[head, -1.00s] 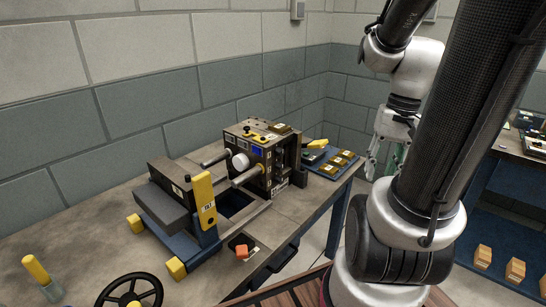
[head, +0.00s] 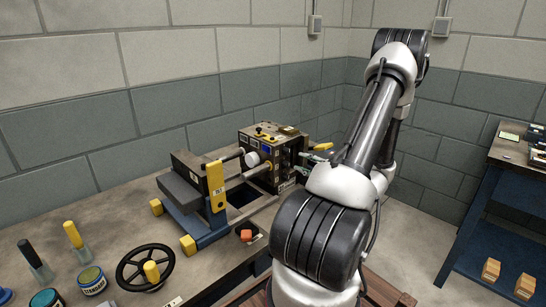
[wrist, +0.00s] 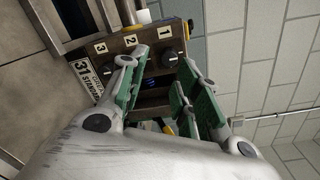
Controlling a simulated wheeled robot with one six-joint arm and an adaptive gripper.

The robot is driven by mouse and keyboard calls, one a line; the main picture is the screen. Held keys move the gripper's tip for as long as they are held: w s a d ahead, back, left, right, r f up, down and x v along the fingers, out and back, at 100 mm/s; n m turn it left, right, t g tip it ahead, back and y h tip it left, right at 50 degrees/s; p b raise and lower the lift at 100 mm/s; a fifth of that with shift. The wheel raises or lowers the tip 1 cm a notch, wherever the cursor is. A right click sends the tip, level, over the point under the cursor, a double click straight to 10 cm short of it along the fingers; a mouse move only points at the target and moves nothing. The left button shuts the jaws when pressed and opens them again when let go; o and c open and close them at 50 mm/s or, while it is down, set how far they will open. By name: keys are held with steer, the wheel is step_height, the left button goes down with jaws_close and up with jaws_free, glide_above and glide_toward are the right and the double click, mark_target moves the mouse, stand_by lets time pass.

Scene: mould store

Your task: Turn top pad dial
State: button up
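The machine block with the dials (head: 264,139) stands on the bench near the wall corner. In the wrist view its dark face (wrist: 114,50) carries labels 1, 2 and 3, seen turned on their side. A black dial (wrist: 170,57) beside label 1 shows in the gap between my fingertips; I cannot tell whether they touch it. Another dial by label 2 is partly hidden by my left finger. My gripper (wrist: 162,64) is open, its green pads apart with nothing held between them. In the head view my gripper (head: 312,158) is at the block's right side, largely hidden by my arm.
A blue-based fixture with a yellow lever (head: 216,186) stands left of the block. A black handwheel (head: 145,267), an orange piece (head: 246,235) and jars lie toward the front. A second bench (head: 505,155) stands at the right.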

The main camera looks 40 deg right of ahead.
mark_target(289, 152)
steer(key=shift+n+h, duration=0.3)
steer(key=shift+n, duration=0.3)
steer(key=w, duration=0.5)
steer(key=w+r, duration=0.1)
steer(key=w, duration=0.2)
steer(key=shift+w, duration=0.1)
jaws_close()
